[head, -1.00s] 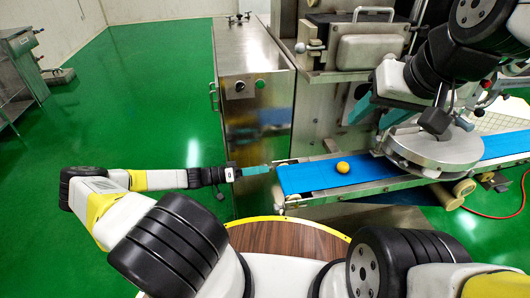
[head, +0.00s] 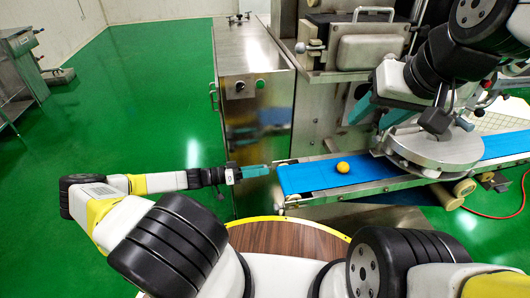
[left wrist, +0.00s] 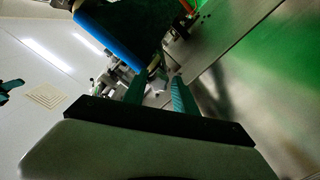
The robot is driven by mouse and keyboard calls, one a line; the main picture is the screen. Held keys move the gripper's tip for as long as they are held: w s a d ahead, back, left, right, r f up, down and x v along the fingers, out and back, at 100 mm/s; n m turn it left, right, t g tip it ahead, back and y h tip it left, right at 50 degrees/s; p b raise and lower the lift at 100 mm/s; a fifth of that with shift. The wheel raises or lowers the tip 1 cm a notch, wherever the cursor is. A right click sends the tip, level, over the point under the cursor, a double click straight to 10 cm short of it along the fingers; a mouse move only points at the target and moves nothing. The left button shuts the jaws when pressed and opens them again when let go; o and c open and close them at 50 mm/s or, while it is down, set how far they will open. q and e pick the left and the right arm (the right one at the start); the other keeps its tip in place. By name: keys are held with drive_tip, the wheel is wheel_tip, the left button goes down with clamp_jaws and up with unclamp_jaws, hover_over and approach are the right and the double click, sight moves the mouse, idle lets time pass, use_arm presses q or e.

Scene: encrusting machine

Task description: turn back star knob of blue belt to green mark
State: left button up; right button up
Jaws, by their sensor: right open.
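The blue belt (head: 312,176) runs across the right half of the head view, with its left end by my left gripper (head: 256,171). That gripper is level, its teal fingers pointing at the belt end from the left. In the left wrist view the fingers (left wrist: 158,92) are apart, with small grey machine parts showing beyond the gap; I cannot tell a star knob among them. The belt's blue end (left wrist: 105,38) shows above. No green mark can be made out. My right gripper (head: 376,110) is open above the belt, beside the round metal plate (head: 440,147).
A yellow ball (head: 343,167) sits on the belt. A steel cabinet (head: 252,100) stands behind my left gripper. A round wooden table (head: 290,237) with a yellow rim is in front of me. Green floor lies clear at the left.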

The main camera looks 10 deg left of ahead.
use_arm(q)
drive_tip(key=shift+o, duration=1)
drive_tip(key=v, duration=0.7)
drive_tip(key=shift+a, duration=0.35)
drive_tip(key=shift+s+r, duration=0.15)
